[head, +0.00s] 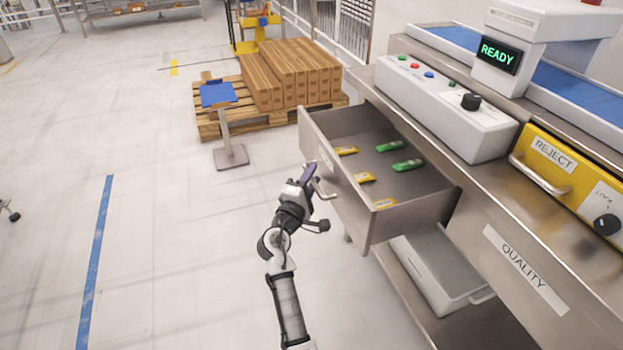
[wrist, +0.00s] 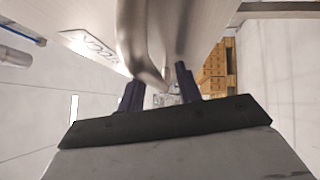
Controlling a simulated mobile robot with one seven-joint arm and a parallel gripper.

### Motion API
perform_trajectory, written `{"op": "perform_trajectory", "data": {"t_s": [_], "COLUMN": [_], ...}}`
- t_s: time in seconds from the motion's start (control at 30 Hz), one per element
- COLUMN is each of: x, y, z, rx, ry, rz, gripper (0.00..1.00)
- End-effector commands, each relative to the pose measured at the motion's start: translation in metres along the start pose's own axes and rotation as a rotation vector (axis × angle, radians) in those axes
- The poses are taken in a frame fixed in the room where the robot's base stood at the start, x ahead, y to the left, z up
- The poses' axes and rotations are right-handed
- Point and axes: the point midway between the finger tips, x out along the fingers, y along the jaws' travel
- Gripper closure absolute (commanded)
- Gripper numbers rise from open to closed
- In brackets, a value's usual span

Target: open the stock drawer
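The stock drawer (head: 375,216) is pulled far out of the steel bench, its inside in plain sight. Several small yellow and green items lie in it. Its bar handle (head: 325,190) is on the front face. My gripper (head: 309,173) is at the handle, outside the drawer front. In the wrist view the curved metal handle (wrist: 150,45) runs down between my two dark fingers (wrist: 160,85). The fingers stand apart on either side of it. I cannot tell whether they press on the bar. The drawer's label shows only in part.
A grey bin (head: 440,268) sits on the shelf below the drawer. The yellow reject drawer (head: 550,165) is shut at the right. A pallet of boxes (head: 290,75) and a blue-topped stand (head: 218,95) are behind.

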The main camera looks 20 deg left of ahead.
Motion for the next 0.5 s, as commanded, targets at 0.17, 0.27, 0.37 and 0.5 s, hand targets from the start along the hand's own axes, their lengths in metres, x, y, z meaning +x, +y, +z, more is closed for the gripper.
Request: {"op": "perform_trajectory", "data": {"t_s": [0.17, 0.27, 0.37, 0.5], "x": [-0.005, -0.018, -0.038, -0.072], "y": [0.0, -0.002, -0.002, -0.003], "z": [-0.001, -0.001, -0.001, -0.001], "rx": [0.001, 0.001, 0.001, 0.0], "ry": [0.001, 0.002, 0.003, 0.003], "rz": [0.0, -0.001, -0.001, -0.002], "gripper": [0.66, 0.66, 0.66, 0.66]}}
